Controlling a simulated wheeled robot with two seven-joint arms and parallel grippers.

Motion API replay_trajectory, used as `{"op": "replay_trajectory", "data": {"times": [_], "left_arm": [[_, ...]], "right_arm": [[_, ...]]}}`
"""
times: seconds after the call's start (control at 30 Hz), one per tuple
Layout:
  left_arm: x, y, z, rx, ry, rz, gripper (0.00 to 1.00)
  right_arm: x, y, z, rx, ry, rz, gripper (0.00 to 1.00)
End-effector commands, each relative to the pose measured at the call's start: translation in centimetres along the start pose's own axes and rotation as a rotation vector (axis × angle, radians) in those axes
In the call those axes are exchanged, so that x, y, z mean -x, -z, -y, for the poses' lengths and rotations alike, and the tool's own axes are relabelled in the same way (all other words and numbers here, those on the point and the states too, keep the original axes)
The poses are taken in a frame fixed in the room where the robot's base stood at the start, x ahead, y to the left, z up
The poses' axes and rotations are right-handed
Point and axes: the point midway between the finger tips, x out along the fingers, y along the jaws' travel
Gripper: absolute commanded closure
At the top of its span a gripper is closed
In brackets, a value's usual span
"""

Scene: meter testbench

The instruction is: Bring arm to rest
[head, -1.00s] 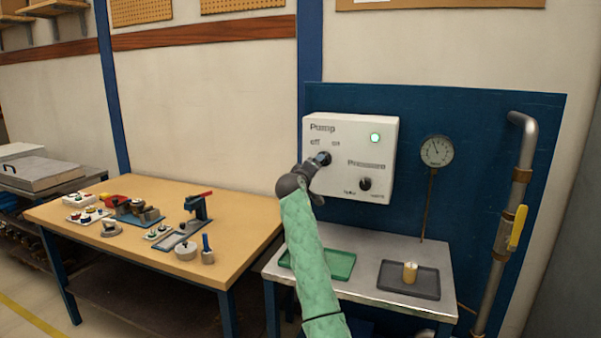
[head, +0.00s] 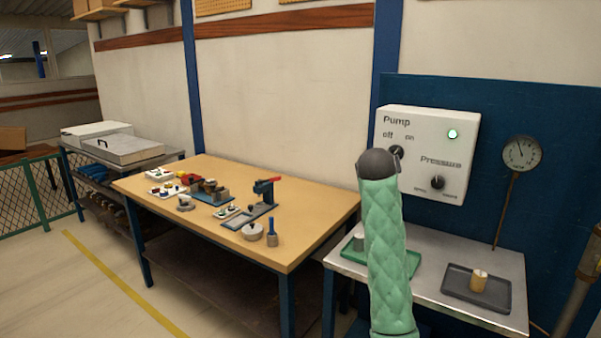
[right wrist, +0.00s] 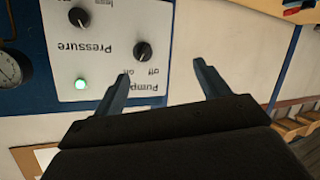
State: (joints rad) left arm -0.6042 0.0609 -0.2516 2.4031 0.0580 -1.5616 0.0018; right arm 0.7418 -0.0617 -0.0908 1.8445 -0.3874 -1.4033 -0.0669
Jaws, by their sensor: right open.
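My right arm, in a green sleeve, rises in the head view; its dark wrist end (head: 378,164) hides the gripper there. In the right wrist view my right gripper (right wrist: 162,72) is open and empty, its fingers apart and short of the panel. The white control panel (head: 420,120) carries a pump knob (head: 397,152), partly hidden by the wrist, a pressure knob (head: 437,182) and a lit green lamp (head: 453,133). The pump knob (right wrist: 142,50) also shows upside down in the right wrist view, beyond the left-hand finger. My left gripper is not in view.
A round gauge (head: 521,153) stands right of the panel. Below it, a metal table (head: 428,281) holds a green tray (head: 413,262) and a dark tray (head: 460,289). A wooden workbench (head: 313,215) with several small parts lies left. Free floor is at lower left.

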Motion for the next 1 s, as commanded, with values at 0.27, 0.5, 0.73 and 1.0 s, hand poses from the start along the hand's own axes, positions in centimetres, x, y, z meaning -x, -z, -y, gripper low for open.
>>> {"op": "replay_trajectory", "data": {"times": [0.27,0.5,0.73,1.0], "left_arm": [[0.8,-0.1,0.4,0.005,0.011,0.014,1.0],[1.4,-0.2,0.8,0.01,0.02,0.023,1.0],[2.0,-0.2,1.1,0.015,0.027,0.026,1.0],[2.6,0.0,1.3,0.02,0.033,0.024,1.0]], "right_arm": [[4.7,-8.0,3.0,-0.048,0.157,0.068,0.25],[9.0,-16.7,5.6,-0.053,0.284,0.154,0.25],[13.3,-24.8,7.6,-0.039,0.38,0.239,0.25],[18.4,-33.6,9.1,-0.019,0.467,0.338,0.25]]}}
